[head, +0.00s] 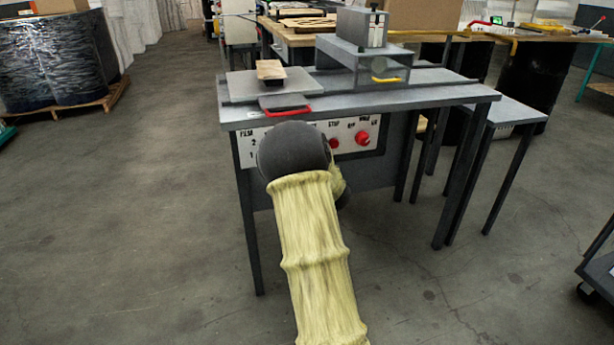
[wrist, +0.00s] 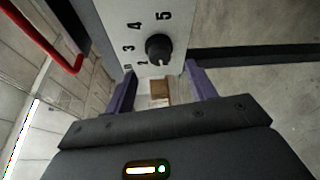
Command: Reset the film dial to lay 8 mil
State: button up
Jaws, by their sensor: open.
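The film dial (wrist: 158,47) is a round black knob on a pale panel (wrist: 178,18) in the wrist view. Printed numbers, including 3, 4 and 5, curve around it; its exact pointer setting is too small to read. My gripper (wrist: 160,78) is open, with its two purple fingers apart on either side of the dial's lower end in the picture, and holds nothing. Whether a finger touches the dial I cannot tell. In the head view, the panel (head: 247,150) is on the front of the grey machine, and my arm hides the dial and my gripper.
The grey machine table (head: 440,95) carries a plate with a red handle (head: 285,104) just above the panel. A red button (head: 362,138) sits right of my arm. A low side table (head: 515,112) stands at right. The floor left of the machine is open.

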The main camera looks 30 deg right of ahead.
jog(key=s+d+p, duration=0.1)
jog(key=s, duration=0.9)
jog(key=shift+s+r, duration=0.35)
jog(key=s+a+f+m+g+h, duration=0.1)
jog(key=s+a+f+m+g, duration=0.3)
jog(key=s+a+m+g, duration=0.5)
jog(key=s+a+f+m+g+h, duration=0.1)
jog(key=s+a+f+m+g, duration=0.35)
jog(key=s+a+m, duration=0.85)
notch_tip(320, 180, up, 38)
jog(key=w+a+g+p, duration=0.1)
jog(key=p, duration=3.6)
jog(key=shift+w+a+n+p, duration=0.2)
jog(key=shift+w+n+p, duration=0.15)
jog(key=shift+n+p, duration=0.05)
